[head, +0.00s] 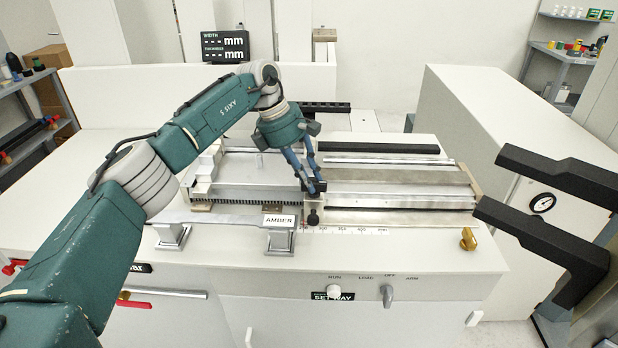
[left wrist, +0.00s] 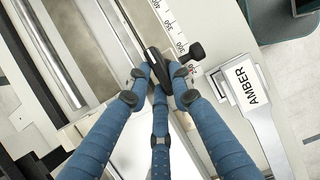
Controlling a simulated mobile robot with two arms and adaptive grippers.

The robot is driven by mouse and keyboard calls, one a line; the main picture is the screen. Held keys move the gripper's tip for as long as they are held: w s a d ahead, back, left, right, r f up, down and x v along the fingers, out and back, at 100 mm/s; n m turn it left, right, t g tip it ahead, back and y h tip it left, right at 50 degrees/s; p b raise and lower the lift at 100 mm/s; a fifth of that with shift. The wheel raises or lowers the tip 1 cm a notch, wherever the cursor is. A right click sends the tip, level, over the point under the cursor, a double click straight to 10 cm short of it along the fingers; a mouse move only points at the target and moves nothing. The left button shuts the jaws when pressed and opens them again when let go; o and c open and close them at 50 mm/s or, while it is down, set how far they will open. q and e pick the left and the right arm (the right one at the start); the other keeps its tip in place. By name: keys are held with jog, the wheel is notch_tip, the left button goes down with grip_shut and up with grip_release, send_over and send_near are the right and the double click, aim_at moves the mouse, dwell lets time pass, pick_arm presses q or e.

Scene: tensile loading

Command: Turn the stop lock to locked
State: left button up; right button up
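The stop (head: 314,186) is a small black block on the bench slide beside the printed scale. A black knob (head: 313,218) sticks out at its front. In the left wrist view a black tapered lever (left wrist: 155,62) lies between my fingertips, with the round black knob (left wrist: 196,51) just right of it. I cannot tell which part is the lock, and no lock mark is readable. My left gripper (head: 312,189) points down at the stop; its blue fingers (left wrist: 159,75) converge on the lever and appear to touch both sides. My right gripper is out of view.
An AMBER plate (head: 279,220) on a metal stand (head: 279,241) sits close left of the stop. Slide rails (head: 400,200) extend right. Black bars (head: 560,175) jut in at right.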

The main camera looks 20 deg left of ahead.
pick_arm(q)
jog(key=o, duration=0.4)
jog(key=shift+a, duration=0.1)
jog(key=shift+c, duration=0.2)
jog(key=shift+r, duration=0.15)
jog(key=v, duration=1.2)
